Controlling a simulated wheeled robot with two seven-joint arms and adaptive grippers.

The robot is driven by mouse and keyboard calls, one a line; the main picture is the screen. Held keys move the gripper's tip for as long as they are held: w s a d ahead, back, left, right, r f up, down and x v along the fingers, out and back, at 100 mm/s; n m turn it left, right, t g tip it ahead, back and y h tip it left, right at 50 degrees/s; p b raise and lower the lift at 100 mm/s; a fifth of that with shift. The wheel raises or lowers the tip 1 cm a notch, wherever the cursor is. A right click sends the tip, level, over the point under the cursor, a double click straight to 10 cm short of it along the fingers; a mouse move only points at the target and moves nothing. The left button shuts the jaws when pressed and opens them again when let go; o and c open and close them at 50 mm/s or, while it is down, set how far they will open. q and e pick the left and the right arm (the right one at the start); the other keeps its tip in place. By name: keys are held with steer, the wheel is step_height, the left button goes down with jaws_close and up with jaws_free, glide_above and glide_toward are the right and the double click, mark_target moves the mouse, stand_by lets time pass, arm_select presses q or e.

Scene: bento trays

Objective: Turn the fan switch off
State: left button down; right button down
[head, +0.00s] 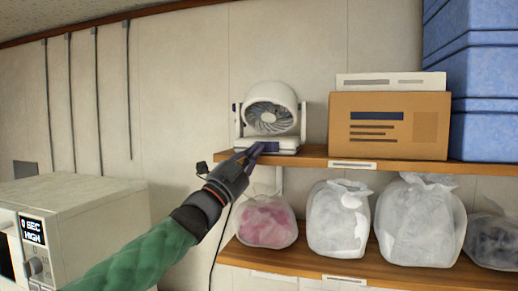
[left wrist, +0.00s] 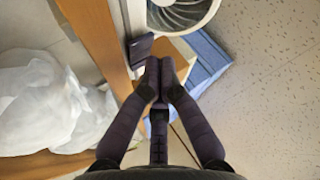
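A white desk fan (head: 270,108) with a round grille stands on the upper shelf on a white base. Its head also shows at the top of the left wrist view (left wrist: 184,12). My left gripper (head: 258,150) reaches up to the front of the fan's base, with its tips at or very near it. In the left wrist view its fingertips (left wrist: 159,70) are together, with nothing visible between them. A dark block (left wrist: 140,48) sits just beyond the fingertips. I cannot make out the switch or its position. My right gripper is not in view.
The wooden upper shelf (head: 312,158) also holds a cardboard box (head: 390,145) and blue crates (head: 484,90). Filled plastic bags (head: 338,218) sit on the lower shelf (head: 300,262). A microwave (head: 95,205) stands at left. A dark cable hangs below the fan.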

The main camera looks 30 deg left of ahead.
arm_select(q)
steer(key=shift+w, duration=0.1)
stand_by(0.3)
steer(key=shift+w+a, duration=0.15)
steer(key=shift+w, duration=0.2)
steer(key=shift+w+a, duration=0.15)
steer(key=shift+w, duration=0.15)
stand_by(0.9)
steer(key=shift+s, duration=0.2)
steer(key=shift+s+d+b, duration=0.35)
steer(key=shift+s+b, duration=0.15)
steer(key=shift+s, duration=0.15)
steer(key=s, duration=0.1)
steer(key=s+d+b, duration=0.1)
steer(key=s, duration=0.1)
steer(key=s+b, duration=0.1)
steer(key=shift+s+d, duration=0.3)
steer(key=shift+d, duration=0.1)
